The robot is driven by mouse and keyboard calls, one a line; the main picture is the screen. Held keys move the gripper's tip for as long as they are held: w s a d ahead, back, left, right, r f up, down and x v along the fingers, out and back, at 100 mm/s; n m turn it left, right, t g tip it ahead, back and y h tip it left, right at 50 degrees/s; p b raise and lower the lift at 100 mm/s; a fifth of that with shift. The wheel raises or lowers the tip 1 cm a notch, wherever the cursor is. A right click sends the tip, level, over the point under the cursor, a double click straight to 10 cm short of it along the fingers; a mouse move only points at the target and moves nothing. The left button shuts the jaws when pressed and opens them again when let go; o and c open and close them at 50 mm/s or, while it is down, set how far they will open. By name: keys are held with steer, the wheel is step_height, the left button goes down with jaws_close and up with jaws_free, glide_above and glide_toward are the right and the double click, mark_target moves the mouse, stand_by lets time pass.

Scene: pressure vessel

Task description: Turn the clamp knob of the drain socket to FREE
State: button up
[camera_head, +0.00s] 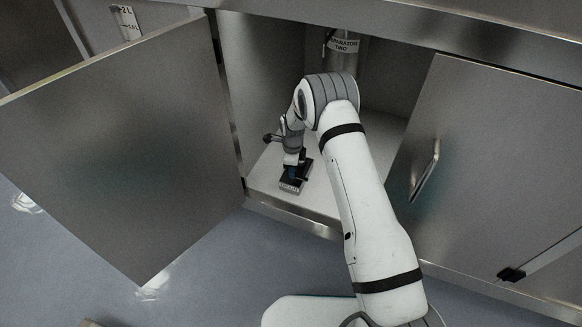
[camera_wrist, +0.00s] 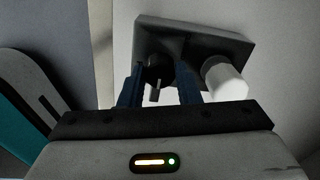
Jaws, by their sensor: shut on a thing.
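The drain socket (camera_head: 297,181) is a small dark block with a pale label strip on its front edge. It sits on the cabinet floor; the label is too small to read. In the wrist view the socket (camera_wrist: 195,36) is a grey block with a black clamp knob (camera_wrist: 156,76) and a white cylinder (camera_wrist: 224,77) beside it. My gripper (camera_wrist: 160,80) has its two blue fingers on either side of the knob and is shut on it. In the head view my gripper (camera_head: 293,170) points down over the socket and hides the knob. I cannot read the knob's setting.
The cabinet's left door (camera_head: 120,150) stands open, with a right-hand panel (camera_head: 490,180) bearing a handle. A cylinder labelled "SEPARATOR TWO" (camera_head: 343,46) hangs at the back of the cabinet. The pale cabinet floor (camera_head: 320,200) is bare in front of the socket.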

steer(key=shift+w+a+r, duration=0.1)
steer(key=shift+w+r, duration=0.1)
steer(key=shift+w, duration=0.15)
steer(key=o, duration=0.8)
steer(key=shift+c, duration=0.2)
steer(key=shift+o, duration=1.1)
steer(key=shift+s+f, duration=0.15)
step_height(320, 180, up, 8)
steer(key=p, duration=0.2)
steer(key=shift+p, duration=0.35)
steer(key=shift+f, duration=0.1)
